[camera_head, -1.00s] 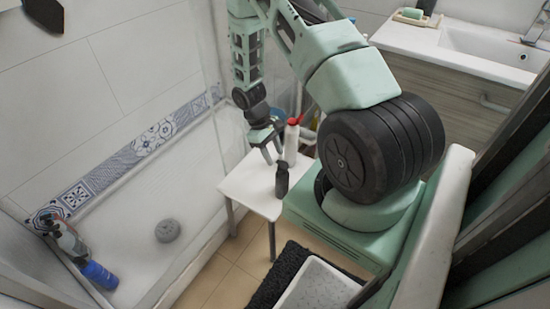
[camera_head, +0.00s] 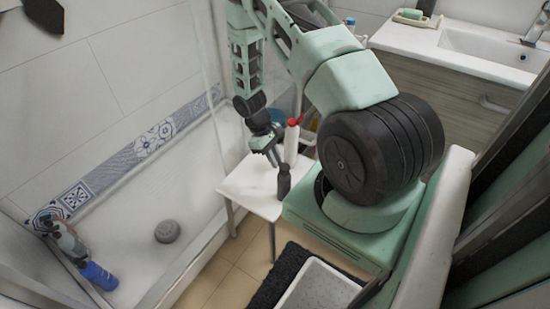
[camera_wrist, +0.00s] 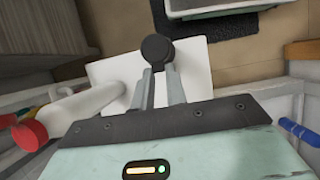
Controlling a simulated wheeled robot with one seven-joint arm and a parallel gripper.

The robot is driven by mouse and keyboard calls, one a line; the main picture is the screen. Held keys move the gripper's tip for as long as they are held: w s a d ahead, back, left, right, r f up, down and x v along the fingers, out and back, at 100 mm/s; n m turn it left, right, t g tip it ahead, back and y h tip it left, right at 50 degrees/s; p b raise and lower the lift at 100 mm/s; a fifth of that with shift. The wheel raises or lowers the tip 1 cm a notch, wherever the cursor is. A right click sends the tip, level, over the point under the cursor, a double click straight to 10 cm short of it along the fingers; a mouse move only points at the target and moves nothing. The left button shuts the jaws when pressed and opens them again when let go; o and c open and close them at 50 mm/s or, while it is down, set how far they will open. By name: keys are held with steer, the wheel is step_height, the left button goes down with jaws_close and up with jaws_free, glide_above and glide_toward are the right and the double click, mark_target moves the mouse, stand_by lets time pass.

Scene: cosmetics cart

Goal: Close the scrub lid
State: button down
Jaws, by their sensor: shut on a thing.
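The scrub appears to be the small dark grey container (camera_head: 283,184) on the white stool top (camera_head: 252,196). In the wrist view its dark round top (camera_wrist: 157,47) shows between and just beyond my fingertips. My gripper (camera_head: 277,158) reaches down from above and is shut on its upper part; the gripper also fills the lower wrist view (camera_wrist: 160,78). The container stands about upright near the stool's right side. Whether its lid is open or closed cannot be told, as the fingers and the small size hide it.
A white bottle with a red cap (camera_head: 291,142) stands behind my gripper, close by; it lies left in the wrist view (camera_wrist: 85,108). A black mat (camera_head: 266,292) and a white tray (camera_head: 318,288) lie in front. The stool's left part is clear.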

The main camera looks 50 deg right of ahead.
steer(key=shift+w+f+g, duration=0.2)
steer(key=shift+f+g, duration=0.05)
steer(key=shift+g, duration=0.15)
steer(key=c, duration=1.3)
jaws_free()
steer(key=shift+o, duration=0.2)
steer(key=shift+r, duration=0.1)
steer(key=v, duration=1.7)
steer(key=shift+r+p, duration=0.15)
steer(key=shift+p, duration=0.15)
steer(key=shift+w+a, duration=0.1)
steer(key=shift+w, duration=0.05)
